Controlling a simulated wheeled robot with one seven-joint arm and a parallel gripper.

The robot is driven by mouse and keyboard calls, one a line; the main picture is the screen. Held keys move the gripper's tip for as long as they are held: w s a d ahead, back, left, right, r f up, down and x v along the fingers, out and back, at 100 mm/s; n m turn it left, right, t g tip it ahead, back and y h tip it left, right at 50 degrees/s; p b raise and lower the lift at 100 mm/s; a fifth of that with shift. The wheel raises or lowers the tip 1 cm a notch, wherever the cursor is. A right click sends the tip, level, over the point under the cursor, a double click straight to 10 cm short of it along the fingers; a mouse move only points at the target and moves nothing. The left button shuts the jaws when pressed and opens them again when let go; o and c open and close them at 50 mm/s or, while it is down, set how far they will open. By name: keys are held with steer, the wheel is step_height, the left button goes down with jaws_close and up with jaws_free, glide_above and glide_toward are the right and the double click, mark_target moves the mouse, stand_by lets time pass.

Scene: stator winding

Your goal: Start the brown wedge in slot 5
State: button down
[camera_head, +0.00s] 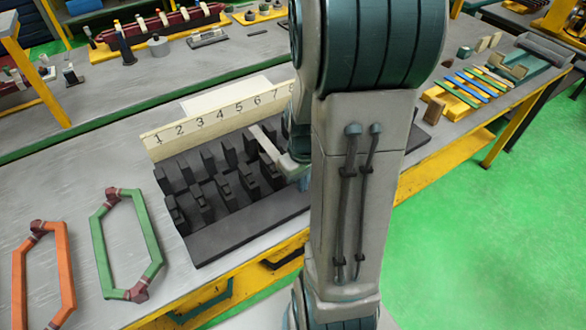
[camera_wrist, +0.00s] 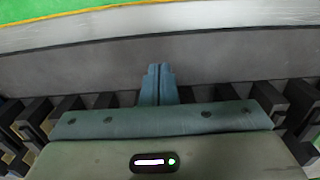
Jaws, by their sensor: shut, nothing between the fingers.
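The black slotted stator block (camera_head: 240,224) lies on the grey bench, with rows of dark teeth. A cream number strip (camera_head: 205,124) stands behind it. The number 5 shows on the strip, but my arm and the teeth keep me from seeing slot 5 clearly. My gripper (camera_head: 304,184) is over the right part of the block, partly hidden by my arm. In the wrist view its blue-grey fingertips (camera_wrist: 158,84) are together and empty, with dark teeth to both sides. Thin coloured strips (camera_head: 472,86) lie on a yellow rack at the right; I cannot tell which is the brown wedge.
A green coil (camera_head: 150,240) and an orange coil (camera_head: 66,270) lie left of the block. A small brown block (camera_head: 434,110) stands near the yellow rack. A second bench with tools is behind. Green floor lies beyond the bench at the right.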

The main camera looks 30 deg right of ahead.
steer(key=w, duration=0.2)
steer(key=w+p, duration=0.1)
steer(key=shift+w+r, duration=0.2)
steer(key=shift+w, duration=0.35)
steer(key=shift+w+a+f+b, duration=0.1)
steer(key=shift+w+b, duration=0.2)
steer(key=shift+w, duration=0.55)
steer(key=shift+s, duration=0.1)
